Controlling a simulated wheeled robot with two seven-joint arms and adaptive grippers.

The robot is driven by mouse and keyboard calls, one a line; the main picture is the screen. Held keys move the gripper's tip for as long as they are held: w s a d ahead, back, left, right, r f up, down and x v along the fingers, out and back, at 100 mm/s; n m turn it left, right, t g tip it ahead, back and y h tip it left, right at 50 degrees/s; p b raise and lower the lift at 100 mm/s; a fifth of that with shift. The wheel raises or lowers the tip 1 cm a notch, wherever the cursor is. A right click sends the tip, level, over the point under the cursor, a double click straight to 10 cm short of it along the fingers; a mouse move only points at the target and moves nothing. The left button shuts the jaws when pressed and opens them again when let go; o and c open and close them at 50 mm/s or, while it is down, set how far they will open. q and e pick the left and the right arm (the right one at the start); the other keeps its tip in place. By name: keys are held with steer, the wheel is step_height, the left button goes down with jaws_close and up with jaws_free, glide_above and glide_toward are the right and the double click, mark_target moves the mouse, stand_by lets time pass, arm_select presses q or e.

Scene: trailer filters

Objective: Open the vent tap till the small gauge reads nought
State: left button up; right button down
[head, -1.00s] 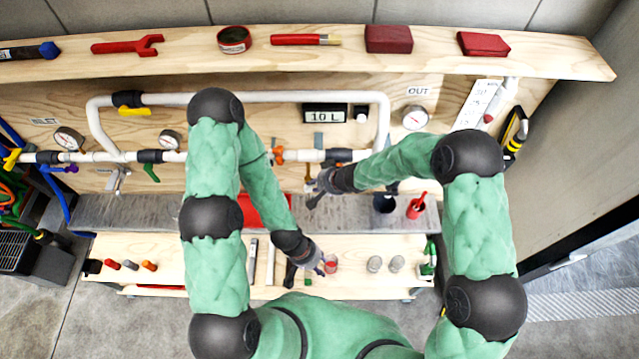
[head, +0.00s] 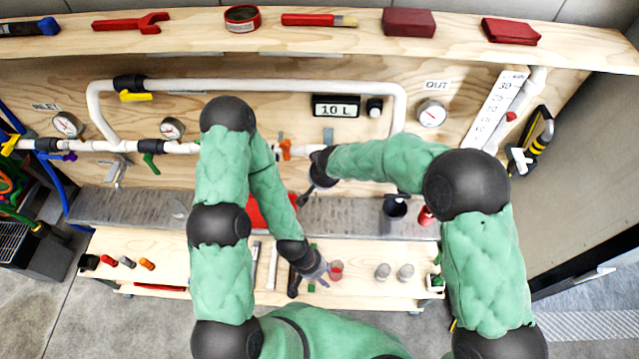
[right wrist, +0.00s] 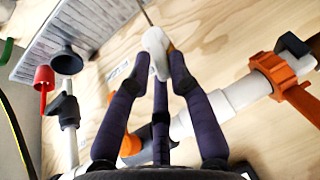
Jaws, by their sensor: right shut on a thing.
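The small gauge (head: 171,129) is on the left part of the white pipe; its needle is too small to read. My right gripper (head: 305,197) is below the pipe, near the orange tap (head: 285,150). In the right wrist view its dark fingers (right wrist: 160,65) are shut around a small pale piece (right wrist: 156,39) with a thin rod rising from it. I cannot tell whether this piece is the vent tap. The orange tap (right wrist: 275,76) on the pipe stands clear to the right of the fingers. My left gripper (head: 325,272) is low over the bench beside a clear cup with red in it (head: 336,267); its jaws are unclear.
A larger gauge (head: 432,113) hangs under the OUT label, and another gauge (head: 66,124) is at the inlet. A display (head: 336,107) reads 10 L. Tools lie on the upper shelf (head: 330,42).

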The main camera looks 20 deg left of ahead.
steer(key=shift+s+f, duration=0.1)
stand_by(0.3)
steer(key=c, duration=1.2)
jaws_free()
steer(key=shift+c, duration=0.2)
steer(key=v, duration=1.2)
steer(key=s+d+f+g+b, duration=0.15)
steer(key=d+f, duration=0.25)
steer(key=f, duration=0.4)
steer(key=d+f+g+b, duration=0.1)
steer(key=d+f+b, duration=0.25)
steer(key=f, duration=0.45)
steer(key=s+d+f+m+b, duration=0.1)
steer(key=s+d+f+b, duration=0.2)
steer(key=f, duration=0.6)
steer(key=s+d+f+m+b, duration=0.2)
steer(key=s+d+f+b, duration=0.1)
steer(key=s+d+f, duration=0.4)
steer(key=s+d+f+m+b, duration=0.2)
steer(key=s+d+f, duration=0.3)
steer(key=f, duration=0.6)
steer(key=shift+s+d+g+y+b, duration=0.4)
steer(key=shift+d+g+b, duration=0.1)
steer(key=shift+d, duration=0.7)
